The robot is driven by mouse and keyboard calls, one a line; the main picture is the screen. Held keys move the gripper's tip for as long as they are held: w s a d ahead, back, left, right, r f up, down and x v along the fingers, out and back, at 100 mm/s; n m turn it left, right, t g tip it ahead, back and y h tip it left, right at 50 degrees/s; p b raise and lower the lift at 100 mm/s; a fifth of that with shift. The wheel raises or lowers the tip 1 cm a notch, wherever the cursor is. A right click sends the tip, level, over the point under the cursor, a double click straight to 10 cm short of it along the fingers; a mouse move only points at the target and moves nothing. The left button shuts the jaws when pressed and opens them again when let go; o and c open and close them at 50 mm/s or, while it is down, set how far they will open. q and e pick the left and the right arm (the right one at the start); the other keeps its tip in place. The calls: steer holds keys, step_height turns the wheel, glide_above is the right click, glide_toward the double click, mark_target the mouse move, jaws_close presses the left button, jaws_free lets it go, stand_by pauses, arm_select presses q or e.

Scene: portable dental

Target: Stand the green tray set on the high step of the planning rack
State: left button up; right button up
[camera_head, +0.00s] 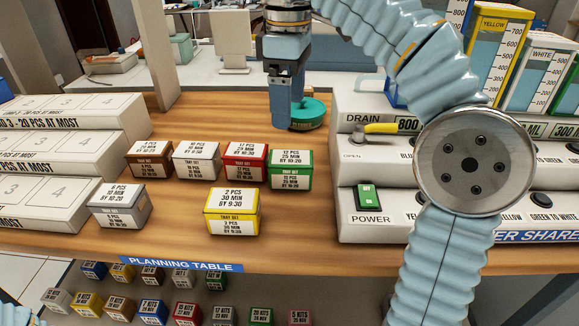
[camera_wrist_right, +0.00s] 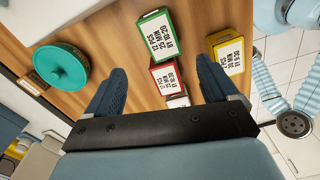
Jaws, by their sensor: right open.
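The green tray set (camera_head: 290,170) is a box with a white label reading 12 PCS, 25 MIN, BY 10:20. It stands on the planning table at the right end of a row of boxes. The planning rack (camera_head: 70,150) is white and stepped, at the left; its high step (camera_head: 75,105) is at the back and looks empty. My right gripper (camera_head: 290,122) points down behind the green tray set, apart from it. In the right wrist view its fingers (camera_wrist_right: 160,65) are open and empty, with the green tray set (camera_wrist_right: 155,38) beyond them. My left gripper is not seen.
Red (camera_head: 245,162), white (camera_head: 196,160) and brown (camera_head: 152,159) tray sets stand left of the green one. Yellow (camera_head: 232,212) and grey (camera_head: 119,207) ones stand in front. A green round lidded thing (camera_head: 312,110) is beside my right gripper. A white console (camera_head: 385,205) stands right.

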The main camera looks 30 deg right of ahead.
mark_target(291, 157)
step_height(291, 157, down, 8)
steer(key=n+b, duration=0.2)
steer(key=b, duration=0.1)
step_height(291, 157, down, 6)
steer(key=shift+s+d+r+b, duration=0.1)
steer(key=shift+s+r+b, duration=0.05)
steer(key=shift+b, duration=0.5)
steer(key=shift+c, duration=0.3)
